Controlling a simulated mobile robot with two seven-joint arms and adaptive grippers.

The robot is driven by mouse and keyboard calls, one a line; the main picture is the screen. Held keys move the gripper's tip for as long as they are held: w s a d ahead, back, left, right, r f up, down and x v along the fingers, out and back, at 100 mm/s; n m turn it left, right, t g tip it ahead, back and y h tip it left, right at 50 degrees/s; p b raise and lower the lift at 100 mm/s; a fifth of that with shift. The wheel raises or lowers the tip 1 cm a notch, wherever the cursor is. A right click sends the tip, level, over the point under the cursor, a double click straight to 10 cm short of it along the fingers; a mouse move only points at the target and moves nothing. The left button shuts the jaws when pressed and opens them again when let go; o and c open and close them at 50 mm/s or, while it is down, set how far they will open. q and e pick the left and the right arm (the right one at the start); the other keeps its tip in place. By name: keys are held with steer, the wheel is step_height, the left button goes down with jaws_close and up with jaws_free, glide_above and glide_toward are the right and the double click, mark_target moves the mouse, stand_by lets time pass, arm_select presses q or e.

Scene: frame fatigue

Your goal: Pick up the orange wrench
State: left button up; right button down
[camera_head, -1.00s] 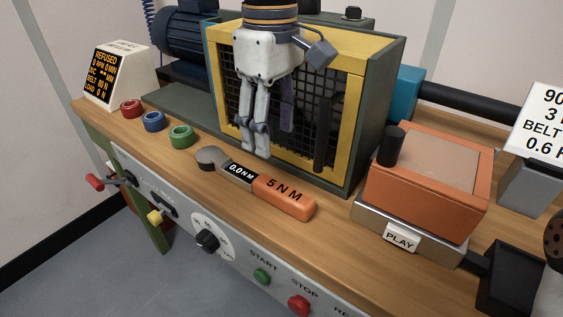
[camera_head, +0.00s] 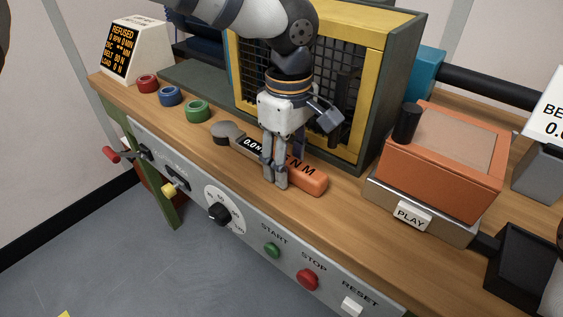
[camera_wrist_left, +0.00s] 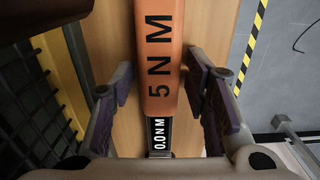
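The orange wrench (camera_head: 314,183) lies on the wooden bench in front of the yellow-framed guard. It has a grey round head (camera_head: 226,131) at the left, a small dark display reading 0.0 NM and an orange handle marked 5 NM. My left gripper (camera_head: 276,183) is over the handle, pointing down, and hides part of it. In the left wrist view the orange handle (camera_wrist_left: 159,50) runs between the two spread fingers of my left gripper (camera_wrist_left: 160,85), with a gap on each side. My right gripper is not in view.
The yellow-framed mesh guard (camera_head: 372,90) stands close behind the wrench. An orange box (camera_head: 440,175) with a PLAY tag (camera_head: 413,216) is to the right. Red (camera_head: 147,83), blue (camera_head: 170,96) and green (camera_head: 198,111) rings sit at the left. Buttons line the front panel (camera_head: 245,235).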

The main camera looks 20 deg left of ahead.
mark_target(288, 159)
arm_select(q)
jaws_close()
